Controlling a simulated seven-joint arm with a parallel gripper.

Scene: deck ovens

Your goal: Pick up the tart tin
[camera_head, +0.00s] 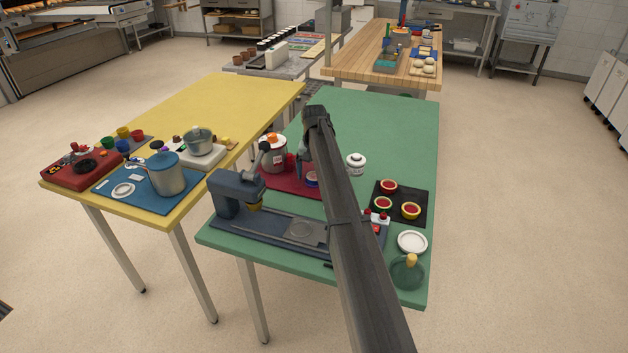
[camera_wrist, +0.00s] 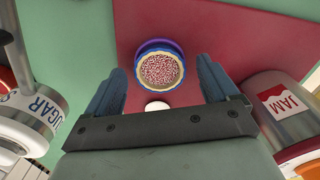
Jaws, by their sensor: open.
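In the wrist view a round tin (camera_wrist: 142,50) with a blue-purple rim lies on the red mat (camera_wrist: 210,30). A round tart with a yellow edge and pink-and-white sprinkles (camera_wrist: 160,69) sits in or over it; I cannot tell which. The tin seems to show in the head view as a small blue shape (camera_head: 312,180), partly hidden by my arm. My gripper (camera_wrist: 161,66) is open and empty, with one blue finger on either side of the tart in the picture. In the head view my gripper (camera_head: 303,148) hangs above the mat, mostly hidden.
A sugar jar (camera_wrist: 38,108) stands left and a jam jar (camera_wrist: 285,105) right in the wrist view. A white round thing (camera_wrist: 157,106) is partly hidden by my gripper. A dark blue machine (camera_head: 232,195) and a black tray of red-filled tarts (camera_head: 400,188) share the green table (camera_head: 400,120).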

